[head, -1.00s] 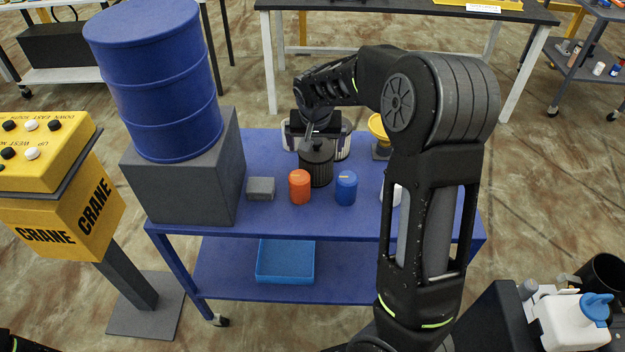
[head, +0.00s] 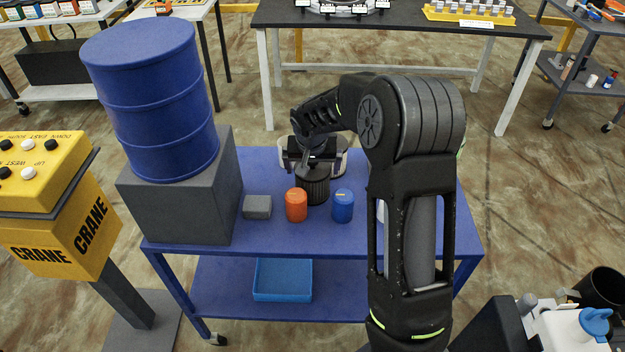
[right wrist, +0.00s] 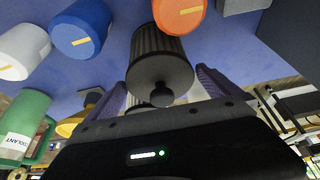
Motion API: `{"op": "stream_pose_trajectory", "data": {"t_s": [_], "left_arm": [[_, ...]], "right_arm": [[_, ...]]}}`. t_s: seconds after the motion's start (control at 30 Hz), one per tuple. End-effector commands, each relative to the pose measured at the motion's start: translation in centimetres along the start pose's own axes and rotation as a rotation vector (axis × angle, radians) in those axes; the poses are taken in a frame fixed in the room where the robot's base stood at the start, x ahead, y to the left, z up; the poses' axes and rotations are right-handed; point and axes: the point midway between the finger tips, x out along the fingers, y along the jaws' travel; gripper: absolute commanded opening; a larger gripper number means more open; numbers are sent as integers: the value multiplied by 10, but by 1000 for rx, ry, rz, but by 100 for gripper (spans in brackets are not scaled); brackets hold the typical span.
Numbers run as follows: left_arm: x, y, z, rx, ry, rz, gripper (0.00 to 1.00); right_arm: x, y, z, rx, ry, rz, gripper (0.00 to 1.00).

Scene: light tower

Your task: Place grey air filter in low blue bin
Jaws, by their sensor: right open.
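The grey air filter (head: 313,188) appears to be the dark ribbed cylinder with a small knob on top. It stands upright on the blue cart's upper shelf, behind the orange canister. My right gripper (head: 314,160) is open, just above and behind it. In the right wrist view the filter (right wrist: 160,55) lies between the two spread fingers, with its knob towards the palm; I cannot tell whether they touch it. The low blue bin (head: 283,292) sits on the cart's lower shelf and looks empty. My left gripper is out of view.
An orange canister (head: 296,205), a blue canister (head: 343,206) and a grey block (head: 257,207) stand in front. A pale round object (head: 342,160) is partly hidden behind my gripper. A large blue drum (head: 150,100) on a grey box (head: 180,195) blocks the left.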

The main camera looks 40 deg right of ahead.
Motion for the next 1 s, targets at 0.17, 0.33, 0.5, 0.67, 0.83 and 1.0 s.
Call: {"op": "stream_pose_trajectory", "data": {"t_s": [0.17,0.33,0.5,0.67,0.83,1.0], "left_arm": [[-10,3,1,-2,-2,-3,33],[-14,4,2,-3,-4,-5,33],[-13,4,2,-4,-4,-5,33],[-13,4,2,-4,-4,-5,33],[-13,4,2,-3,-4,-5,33],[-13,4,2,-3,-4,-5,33]], "right_arm": [[21,0,2,-1,-5,3,100],[44,0,2,0,-3,2,100],[49,0,2,0,0,0,100],[49,0,2,0,0,0,100],[49,0,2,0,0,0,100],[48,0,2,0,0,0,99]]}}
